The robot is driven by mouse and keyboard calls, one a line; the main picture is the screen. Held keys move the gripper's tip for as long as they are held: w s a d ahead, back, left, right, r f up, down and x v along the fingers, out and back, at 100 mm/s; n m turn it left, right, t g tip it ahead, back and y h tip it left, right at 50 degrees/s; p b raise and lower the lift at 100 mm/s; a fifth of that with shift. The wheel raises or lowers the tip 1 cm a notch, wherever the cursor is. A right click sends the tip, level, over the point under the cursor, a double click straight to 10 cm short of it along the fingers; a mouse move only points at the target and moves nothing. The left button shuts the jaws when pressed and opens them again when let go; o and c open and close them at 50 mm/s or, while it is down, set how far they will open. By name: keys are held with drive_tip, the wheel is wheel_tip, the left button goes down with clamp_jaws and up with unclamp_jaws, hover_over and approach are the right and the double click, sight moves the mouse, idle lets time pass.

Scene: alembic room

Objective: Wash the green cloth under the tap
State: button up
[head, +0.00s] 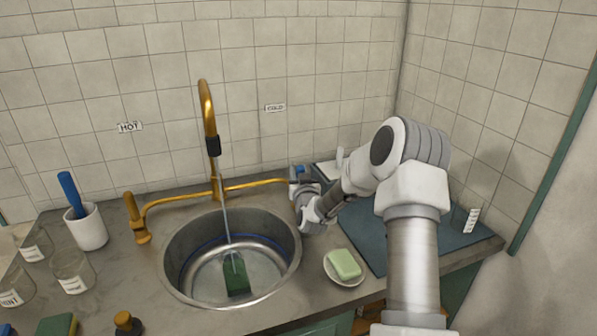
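A dark green piece, which looks like the cloth (236,277), lies in the bottom of the round metal sink (172,252). The brass tap (207,105) stands behind the sink, with a dark nozzle. A thin stream of water (226,215) runs from the nozzle down onto the green piece. My gripper (298,182) is at the right end of the brass pipe, below the COLD label, apart from the cloth. It covers the handle there. Its fingers are too small and hidden to tell whether they are open or shut.
The HOT-side handle (136,217) stands left of the sink. A green soap bar (344,264) lies on a white dish (346,281) right of the sink. A white cup (88,229) with a blue-handled tool and labelled glass jars (73,270) stand left. A blue-grey mat (450,225) lies right.

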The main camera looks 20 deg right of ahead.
clamp_jaws()
idle(0.8)
drive_tip(key=shift+w+r+g+p, duration=0.1)
drive_tip(key=shift+w+g+p, duration=0.15)
drive_tip(key=shift+g+p, duration=0.15)
drive_tip(key=shift+w+f+n+g+p, duration=0.3)
drive_tip(key=shift+w+f+g+p, duration=0.15)
drive_tip(key=shift+g, duration=0.45)
drive_tip(key=shift+r, duration=0.1)
drive_tip(key=o, duration=0.8)
unclamp_jaws()
drive_tip(key=shift+o, duration=0.2)
